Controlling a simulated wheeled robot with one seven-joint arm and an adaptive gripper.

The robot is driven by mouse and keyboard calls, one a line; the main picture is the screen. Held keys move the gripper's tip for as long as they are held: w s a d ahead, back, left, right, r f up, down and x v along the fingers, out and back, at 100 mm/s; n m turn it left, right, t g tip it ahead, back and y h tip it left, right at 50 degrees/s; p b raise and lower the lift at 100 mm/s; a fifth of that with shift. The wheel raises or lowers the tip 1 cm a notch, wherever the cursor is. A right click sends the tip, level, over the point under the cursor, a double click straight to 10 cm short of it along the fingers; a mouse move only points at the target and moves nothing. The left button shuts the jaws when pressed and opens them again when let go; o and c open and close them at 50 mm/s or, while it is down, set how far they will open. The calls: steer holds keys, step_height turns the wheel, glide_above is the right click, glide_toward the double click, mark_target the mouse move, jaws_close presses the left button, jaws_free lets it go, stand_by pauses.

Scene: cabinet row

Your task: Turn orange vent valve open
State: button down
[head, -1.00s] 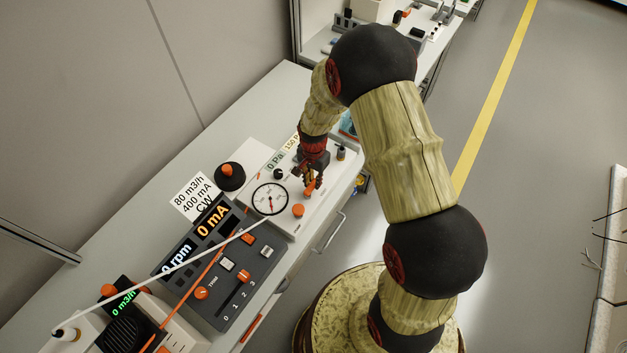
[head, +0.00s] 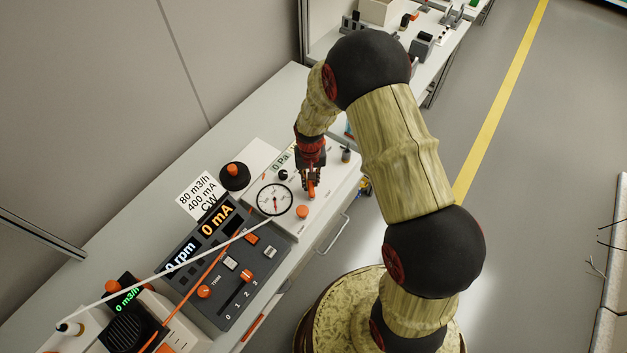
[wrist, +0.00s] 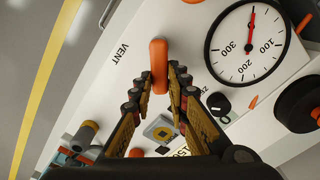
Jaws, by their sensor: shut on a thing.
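The orange vent valve handle (wrist: 158,62) is a rounded bar on the white panel, beside the printed word VENT in the wrist view. My gripper (wrist: 162,76) has its fingertips on both sides of the bar and is shut on it. In the head view my gripper (head: 311,188) is over the right part of the white gauge box, with the orange handle (head: 312,193) showing at its fingertips. The handle's base is partly hidden by the fingers.
A round pressure gauge (head: 274,199) is close beside the valve, with an orange knob (head: 302,212) near it. A grey control console (head: 227,268) is on the left. The aisle floor (head: 545,190) at right is clear.

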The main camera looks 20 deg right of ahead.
steer(key=n, duration=0.1)
steer(key=a+n, duration=0.1)
steer(key=n, duration=0.2)
steer(key=shift+a+n, duration=0.3)
steer(key=shift+s+a+n, duration=0.1)
steer(key=shift+a+n, duration=0.15)
steer(key=shift+n, duration=0.6)
steer(key=shift+s+a+n, duration=0.1)
steer(key=shift+a+n, duration=0.1)
steer(key=shift+n, duration=0.7)
steer(key=shift+s+a+n, duration=0.1)
steer(key=shift+a+n, duration=0.15)
steer(key=shift+n, duration=0.6)
steer(key=c, duration=1.7)
jaws_free()
steer(key=shift+r, duration=0.1)
step_height(320, 180, up, 12)
steer(key=shift+f, duration=0.1)
